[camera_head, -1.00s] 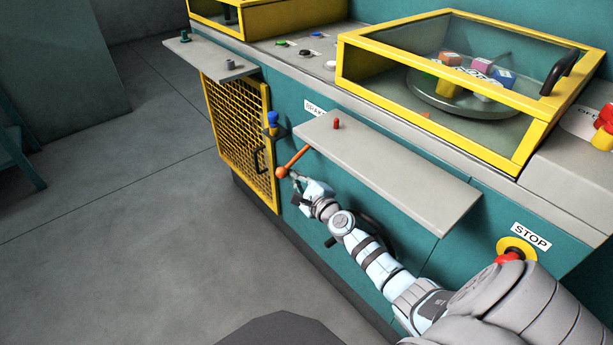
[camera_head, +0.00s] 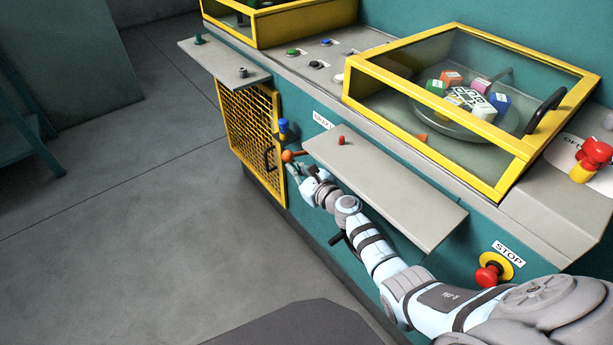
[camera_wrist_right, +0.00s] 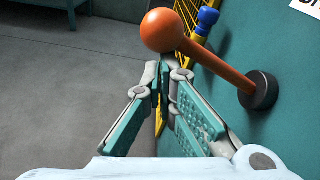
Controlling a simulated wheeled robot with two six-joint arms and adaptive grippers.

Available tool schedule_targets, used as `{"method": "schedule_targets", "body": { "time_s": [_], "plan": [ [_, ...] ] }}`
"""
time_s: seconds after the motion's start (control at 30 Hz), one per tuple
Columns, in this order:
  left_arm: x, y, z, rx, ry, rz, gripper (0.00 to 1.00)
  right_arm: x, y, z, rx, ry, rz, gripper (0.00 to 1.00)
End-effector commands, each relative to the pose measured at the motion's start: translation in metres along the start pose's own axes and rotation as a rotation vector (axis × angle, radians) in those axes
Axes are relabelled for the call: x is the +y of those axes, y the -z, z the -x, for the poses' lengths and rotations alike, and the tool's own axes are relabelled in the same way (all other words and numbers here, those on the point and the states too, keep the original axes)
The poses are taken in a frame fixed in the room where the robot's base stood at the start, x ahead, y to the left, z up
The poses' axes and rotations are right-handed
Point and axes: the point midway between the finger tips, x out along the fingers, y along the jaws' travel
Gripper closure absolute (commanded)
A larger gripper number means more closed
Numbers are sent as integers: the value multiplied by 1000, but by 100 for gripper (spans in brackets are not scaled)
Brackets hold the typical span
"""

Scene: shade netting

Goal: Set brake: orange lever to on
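The orange lever shows its ball end (camera_head: 288,156) in the head view, sticking out from the teal machine front below the BRAKE label (camera_head: 322,121), which is partly hidden by the shelf. In the right wrist view the lever (camera_wrist_right: 215,62) runs from a dark round pivot at right to its ball at upper left. My right gripper (camera_wrist_right: 164,75) has its fingertips close together with nothing seen between them. They are just below the ball; I cannot tell whether they touch it. In the head view my right gripper (camera_head: 298,170) is below the lever. My left gripper is not in view.
A grey shelf (camera_head: 390,195) juts out above my right arm. A blue knob (camera_head: 283,126) and a yellow mesh door (camera_head: 252,135) are left of the lever. A red STOP button (camera_head: 488,274) is at lower right. The floor at left is clear.

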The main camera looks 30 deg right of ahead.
Motion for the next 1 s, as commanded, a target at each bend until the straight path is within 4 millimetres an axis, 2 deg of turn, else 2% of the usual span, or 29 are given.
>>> {"method": "schedule_targets", "body": {
  "time_s": [0.2,0.77,0.87,1.0],
  "plan": [
    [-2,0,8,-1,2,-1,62,-3,-7,1,0,-9,-59,100],
    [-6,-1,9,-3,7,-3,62,-3,-7,2,0,-12,-74,100],
    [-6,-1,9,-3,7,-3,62,-3,-6,6,0,-12,-73,100],
    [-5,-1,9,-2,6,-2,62,-3,-6,22,1,-13,-71,100]
  ]
}}
